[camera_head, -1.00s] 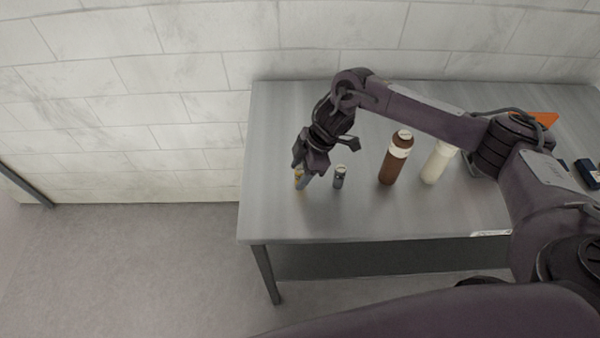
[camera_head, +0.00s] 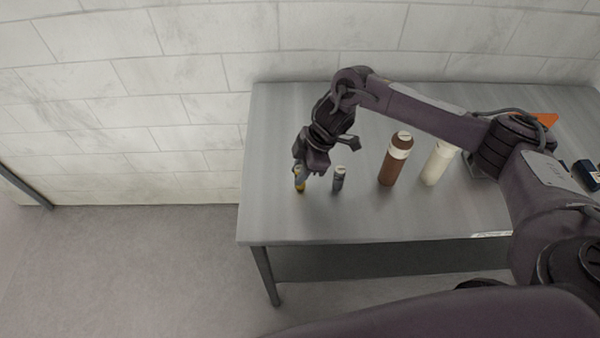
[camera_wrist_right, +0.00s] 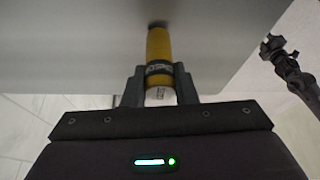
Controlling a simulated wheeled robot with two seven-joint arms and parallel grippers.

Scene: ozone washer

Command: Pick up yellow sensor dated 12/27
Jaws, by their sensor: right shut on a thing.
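The yellow sensor (camera_head: 299,181) is a small cylinder near the table's left edge in the head view, partly hidden by my right gripper (camera_head: 299,172). In the right wrist view the yellow sensor (camera_wrist_right: 159,45) has a dark band with lettering and a pale end with small print, too small to read as a date. My right gripper (camera_wrist_right: 160,88) is shut on it, one finger on each side near the banded end. I cannot tell whether the sensor touches the table. My left gripper is not in view.
A grey sensor (camera_head: 339,179) stands just right of my gripper. A brown bottle (camera_head: 391,165) and a cream bottle (camera_head: 436,165) stand further right on the grey table (camera_head: 360,222). An orange object (camera_head: 545,119) and a dark blue item (camera_head: 586,174) lie at the right. The front left tabletop is clear.

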